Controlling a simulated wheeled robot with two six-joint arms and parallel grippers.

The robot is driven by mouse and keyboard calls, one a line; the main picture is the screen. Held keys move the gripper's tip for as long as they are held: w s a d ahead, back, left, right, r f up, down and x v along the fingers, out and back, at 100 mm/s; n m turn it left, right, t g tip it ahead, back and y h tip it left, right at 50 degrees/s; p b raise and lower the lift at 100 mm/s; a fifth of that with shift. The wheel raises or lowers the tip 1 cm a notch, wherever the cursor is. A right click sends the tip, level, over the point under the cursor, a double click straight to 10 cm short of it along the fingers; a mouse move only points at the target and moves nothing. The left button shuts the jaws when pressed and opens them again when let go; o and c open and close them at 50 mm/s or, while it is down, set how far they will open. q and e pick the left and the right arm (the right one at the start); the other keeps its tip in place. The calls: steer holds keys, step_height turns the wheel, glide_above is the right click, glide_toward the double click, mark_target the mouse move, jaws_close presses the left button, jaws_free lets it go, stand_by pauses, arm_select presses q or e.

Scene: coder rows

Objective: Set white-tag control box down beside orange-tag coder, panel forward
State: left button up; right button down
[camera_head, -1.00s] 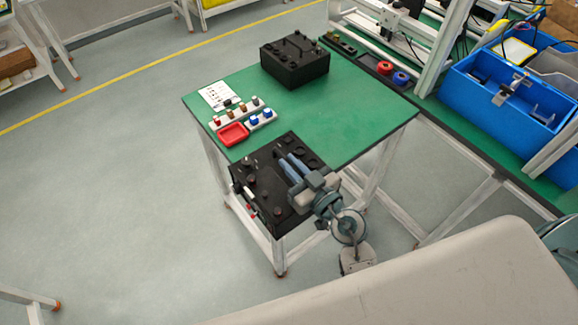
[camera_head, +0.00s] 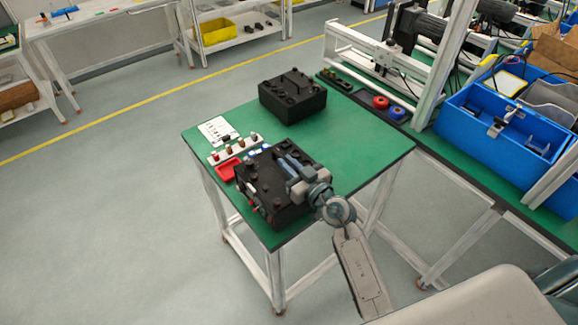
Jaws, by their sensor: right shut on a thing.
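A black control box (camera_head: 268,190) with knobs on top is at the near side of the green table (camera_head: 345,135). A small white tag and a red part show on its left side. My right gripper (camera_head: 290,165) is shut on the box from above, its fingers over the top. I cannot tell whether the box touches the table. A second black box (camera_head: 293,95), likely the coder, sits at the table's far edge; no orange tag can be made out on it. My left gripper is not in view.
A red tray (camera_head: 227,169), a white strip with several coloured knobs (camera_head: 235,149) and a white sheet (camera_head: 217,130) lie on the left of the table, close to the held box. A blue bin (camera_head: 507,125) stands at right. The table's middle and right are clear.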

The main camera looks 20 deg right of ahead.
step_height(320, 180, down, 2)
steer(key=shift+f+b, duration=0.15)
steer(key=shift+b, duration=0.4)
steer(key=shift+w, duration=0.1)
steer(key=c, duration=1.9)
jaws_free()
steer(key=shift+f, duration=0.25)
steer(key=o, duration=0.4)
steer(key=shift+s+r, duration=0.1)
steer(key=shift+s, duration=0.15)
